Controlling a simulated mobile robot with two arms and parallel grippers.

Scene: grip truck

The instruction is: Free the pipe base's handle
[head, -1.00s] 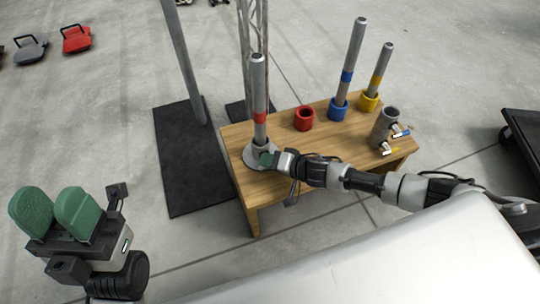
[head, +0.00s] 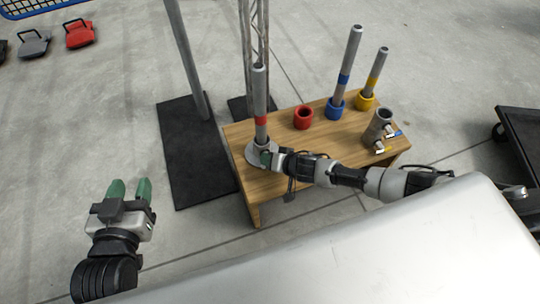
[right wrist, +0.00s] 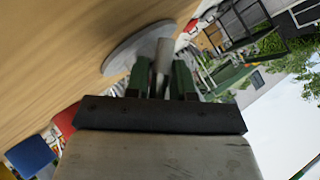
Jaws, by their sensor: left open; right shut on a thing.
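The pipe base (head: 252,157), a round grey disc, sits at the left end of the wooden table (head: 290,185). A grey pipe with a red band (head: 260,95) stands upright in it. My right gripper (head: 266,158) is low beside the pipe, at the base. In the right wrist view its green fingers are shut on the base's handle (right wrist: 161,60), a slim grey bar by the disc (right wrist: 132,48). The fingers partly hide the handle. My left gripper (head: 129,188) is open and empty over the floor, left of the table.
On the table stand a red cup (head: 303,116), pipes in a blue cup (head: 337,108) and a yellow cup (head: 366,99), and a grey cylinder with clamps (head: 378,125). A post on a black mat (head: 187,165) is left of the table. A dark cart (head: 522,135) is at right.

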